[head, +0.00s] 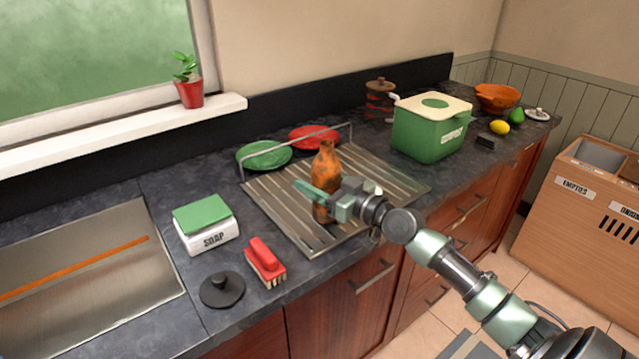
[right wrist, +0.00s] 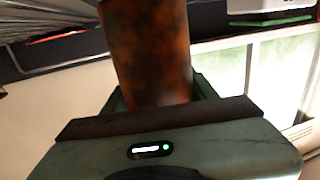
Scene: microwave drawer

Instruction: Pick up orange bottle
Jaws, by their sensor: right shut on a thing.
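The orange bottle (head: 326,170) is brown-orange and stands upright over the ribbed metal drying rack (head: 275,205) in the head view. My right gripper (head: 322,194) reaches in from the right and is shut on the bottle's body. One green finger shows to the left in front of the bottle. In the right wrist view the orange bottle (right wrist: 148,50) rises between the fingers, close against the palm. Whether its base touches the rack cannot be told. My left gripper is not in view.
A green plate (head: 264,155) and a red plate (head: 313,136) stand behind. A green bin (head: 432,132) is at right. A soap box (head: 206,228), red brush (head: 265,262) and black lid (head: 222,289) lie left, beside the sink (head: 120,310).

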